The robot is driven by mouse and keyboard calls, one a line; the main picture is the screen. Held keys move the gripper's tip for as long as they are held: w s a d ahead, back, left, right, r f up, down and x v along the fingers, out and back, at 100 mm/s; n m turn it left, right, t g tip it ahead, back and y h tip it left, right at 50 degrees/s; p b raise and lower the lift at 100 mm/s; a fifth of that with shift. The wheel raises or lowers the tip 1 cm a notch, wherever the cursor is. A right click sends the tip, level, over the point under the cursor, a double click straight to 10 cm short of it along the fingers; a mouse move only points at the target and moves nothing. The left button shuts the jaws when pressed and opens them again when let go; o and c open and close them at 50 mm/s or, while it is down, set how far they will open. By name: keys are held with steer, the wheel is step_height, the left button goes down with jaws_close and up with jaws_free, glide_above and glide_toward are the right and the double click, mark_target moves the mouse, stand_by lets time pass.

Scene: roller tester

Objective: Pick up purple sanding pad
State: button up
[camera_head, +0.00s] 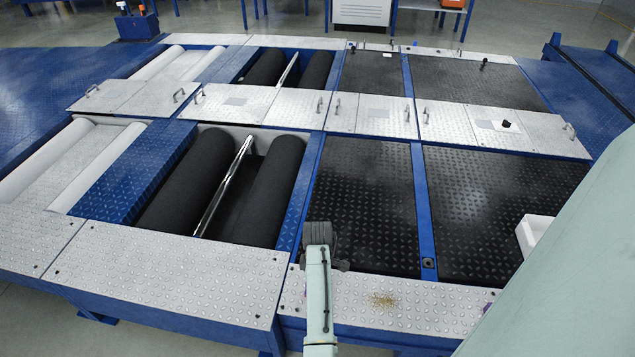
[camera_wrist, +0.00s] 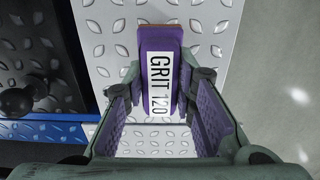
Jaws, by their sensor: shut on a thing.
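The purple sanding pad (camera_wrist: 158,65) shows in the wrist view with a white label reading "GRIT 120". A brown edge shows at its far end. My gripper (camera_wrist: 160,88) is shut on the near part of the pad, with one finger on each side. White diamond-patterned plate is behind the pad. I cannot tell whether the pad touches that plate.
White plates (camera_head: 240,285) line the near edge. Black rollers (camera_head: 270,190) lie in a pit to the left, and black plate (camera_head: 370,200) is beyond. Brown dust (camera_head: 382,300) marks the white plate. A small purple bit (camera_head: 487,307) shows beside my arm, mostly hidden.

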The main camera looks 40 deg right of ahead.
jaws_close()
steer(key=shift+r, duration=0.15)
steer(key=shift+r, duration=0.2)
step_height(320, 180, up, 3)
steer(key=shift+b, duration=0.5)
steer(key=s+a+r, duration=0.1)
steer(key=s+a, duration=0.2)
steer(key=s, duration=1.2)
steer(key=shift+s+r, duration=0.15)
steer(key=shift+s, duration=0.2)
